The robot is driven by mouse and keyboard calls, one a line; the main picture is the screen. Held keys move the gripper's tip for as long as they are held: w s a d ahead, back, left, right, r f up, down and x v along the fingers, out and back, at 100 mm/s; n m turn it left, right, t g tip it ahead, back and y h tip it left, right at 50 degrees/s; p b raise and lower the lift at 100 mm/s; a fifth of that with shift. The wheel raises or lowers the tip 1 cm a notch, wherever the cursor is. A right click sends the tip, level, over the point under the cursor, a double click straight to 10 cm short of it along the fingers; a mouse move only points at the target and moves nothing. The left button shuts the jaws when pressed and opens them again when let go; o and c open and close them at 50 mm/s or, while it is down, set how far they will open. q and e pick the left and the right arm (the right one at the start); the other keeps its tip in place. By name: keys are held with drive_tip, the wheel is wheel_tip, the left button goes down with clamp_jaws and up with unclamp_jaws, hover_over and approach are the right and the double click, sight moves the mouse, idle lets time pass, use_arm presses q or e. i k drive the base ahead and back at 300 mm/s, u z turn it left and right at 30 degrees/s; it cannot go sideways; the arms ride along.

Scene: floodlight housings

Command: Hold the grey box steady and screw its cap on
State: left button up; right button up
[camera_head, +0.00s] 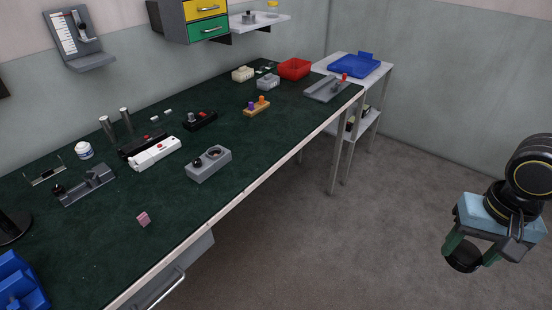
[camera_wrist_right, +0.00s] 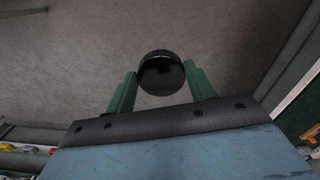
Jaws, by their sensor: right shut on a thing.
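The grey box (camera_head: 209,165) lies on the green bench top near its front edge, in the middle of the head view. A black knob and a dark round ring show on its top. My right gripper (camera_head: 470,249) is far right of the box, out over the floor beyond the bench. It is shut on a round black cap (camera_head: 463,258). In the right wrist view the cap (camera_wrist_right: 161,73) sits between the two green fingers of that gripper (camera_wrist_right: 160,80). My left gripper is in neither view.
A side table holds a blue tray (camera_head: 354,66). The floor right of the bench is clear.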

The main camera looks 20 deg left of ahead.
sight(212, 163)
drive_tip(key=u, duration=0.8)
